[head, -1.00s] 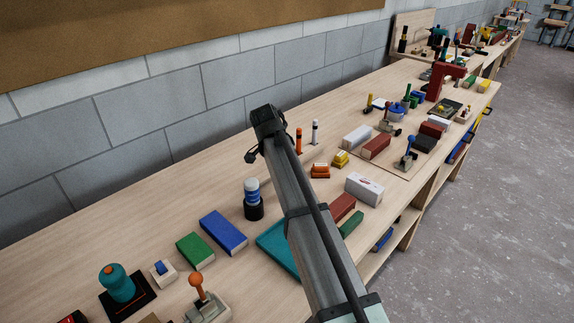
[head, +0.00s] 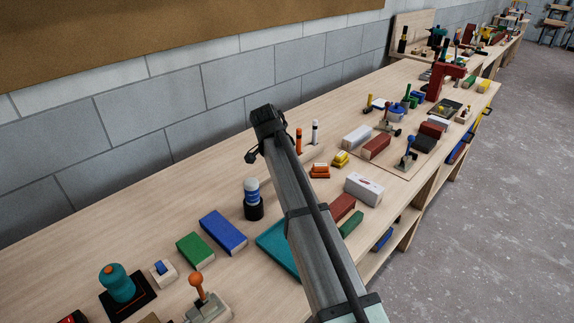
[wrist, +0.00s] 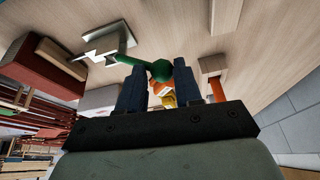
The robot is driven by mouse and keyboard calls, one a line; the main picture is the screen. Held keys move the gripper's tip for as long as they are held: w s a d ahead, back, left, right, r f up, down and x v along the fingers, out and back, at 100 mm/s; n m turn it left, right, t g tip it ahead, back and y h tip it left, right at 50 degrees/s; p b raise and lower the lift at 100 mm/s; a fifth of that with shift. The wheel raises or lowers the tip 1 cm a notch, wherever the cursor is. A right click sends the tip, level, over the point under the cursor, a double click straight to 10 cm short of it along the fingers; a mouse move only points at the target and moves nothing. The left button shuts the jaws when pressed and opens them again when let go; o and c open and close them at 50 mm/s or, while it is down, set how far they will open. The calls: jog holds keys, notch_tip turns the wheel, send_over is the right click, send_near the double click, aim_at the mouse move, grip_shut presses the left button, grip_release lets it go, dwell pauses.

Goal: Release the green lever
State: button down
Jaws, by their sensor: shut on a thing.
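The green lever (wrist: 128,60) shows in the wrist view, with a round green knob (wrist: 160,70) at its end. It rises at a slant from a pale base plate (wrist: 108,38); a white jagged shape lies beside it. My gripper (wrist: 159,82) has one dark finger on each side of the knob and is shut on it.
The wooden bench (head: 130,222) holds a blue block (head: 223,232), a green block (head: 195,249), a teal flat piece (head: 272,240) and a white box (head: 364,188) near my arm. An orange-knobbed lever (head: 197,282) stands at the front. Bare bench lies along the wall.

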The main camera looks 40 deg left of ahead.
jog(key=shift+r+y, duration=0.15)
jog(key=shift+y, duration=0.25)
jog(key=d+r+m+y, duration=0.2)
jog(key=d+y, duration=0.6)
jog(key=d, duration=0.1)
dwell(0.9)
dwell(0.4)
jog(key=c, duration=0.9)
grip_release()
jog(key=shift+a, duration=0.1)
jog(key=shift+o, duration=0.2)
jog(key=shift+r, duration=0.1)
jog(key=v, duration=1.3)
jog(key=shift+s+d, duration=0.3)
jog(key=shift+d, duration=0.05)
